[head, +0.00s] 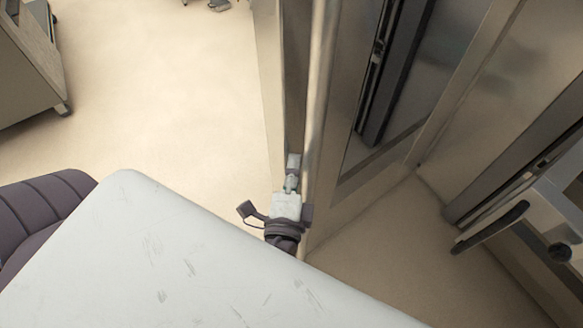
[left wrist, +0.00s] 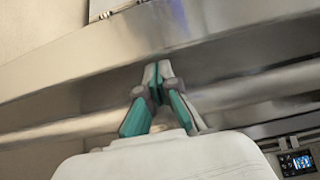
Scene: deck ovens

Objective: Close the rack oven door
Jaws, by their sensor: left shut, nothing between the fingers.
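The rack oven door (head: 345,130) is a tall metal panel with a dark window, standing open in the middle of the head view. A long vertical bar (head: 317,95), apparently its handle, runs along its near edge. My left gripper (head: 292,165) is low beside this edge, its fingers together and empty. In the left wrist view the shut fingertips (left wrist: 156,76) with teal pads are in front of a bar (left wrist: 75,128) and a broad metal face (left wrist: 100,62). I cannot tell whether they touch it. My right gripper is not in view.
Right of the door is a metal front with a dark handle (head: 492,227) and a round knob. A cabinet (head: 28,70) stands at the far left. The pale floor (head: 165,90) between is clear. A small lit control screen (left wrist: 299,163) shows in the left wrist view.

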